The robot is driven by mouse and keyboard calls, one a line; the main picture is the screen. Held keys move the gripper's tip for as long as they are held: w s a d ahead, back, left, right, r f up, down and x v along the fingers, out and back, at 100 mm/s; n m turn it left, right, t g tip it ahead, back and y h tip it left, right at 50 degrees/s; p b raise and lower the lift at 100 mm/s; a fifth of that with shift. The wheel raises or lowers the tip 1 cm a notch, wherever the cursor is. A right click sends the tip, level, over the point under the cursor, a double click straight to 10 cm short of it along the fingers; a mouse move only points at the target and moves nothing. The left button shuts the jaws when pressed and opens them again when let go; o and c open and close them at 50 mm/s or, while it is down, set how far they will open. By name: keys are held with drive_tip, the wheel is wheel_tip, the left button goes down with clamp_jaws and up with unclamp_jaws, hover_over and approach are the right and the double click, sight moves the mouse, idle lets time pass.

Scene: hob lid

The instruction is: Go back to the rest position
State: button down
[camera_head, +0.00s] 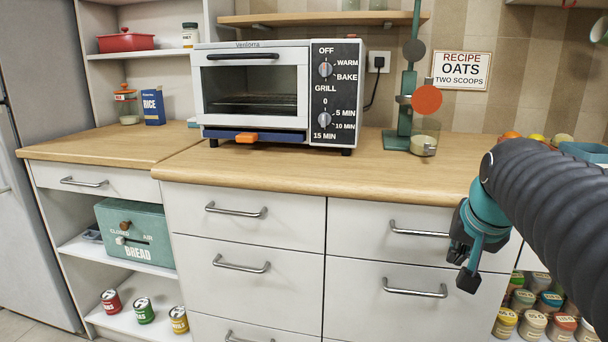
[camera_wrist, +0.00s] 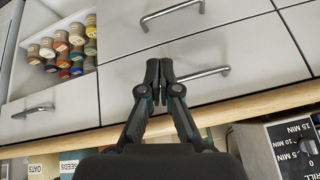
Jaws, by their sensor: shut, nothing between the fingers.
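My gripper (camera_head: 466,262) hangs in front of the white drawers at the right of the head view, below the counter edge. The dark ribbed arm reaches it from the right. In the wrist view my gripper (camera_wrist: 159,66) is shut, its two black fingertips together with nothing between them. Behind the fingertips in that view is a drawer handle (camera_wrist: 205,73); I cannot tell whether they touch it.
A toaster oven (camera_head: 255,95) and a teal stand (camera_head: 405,100) with a glass jar (camera_head: 425,138) are on the wooden counter (camera_head: 400,172). A teal bread box (camera_head: 135,235) sits on the left shelf. Several spice jars (camera_head: 532,322) stand at lower right.

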drive_tip(key=s+a+f+n+y, duration=0.1)
drive_tip(key=s+a+f+n, duration=0.4)
drive_tip(key=s+a+f, duration=0.5)
drive_tip(key=s+f, duration=0.2)
drive_tip(key=s, duration=0.2)
drive_tip(key=shift+s+a+f+n+g, duration=0.15)
drive_tip(key=shift+s+f+n+g, duration=0.15)
drive_tip(key=shift+s+n, duration=0.1)
idle(1.1)
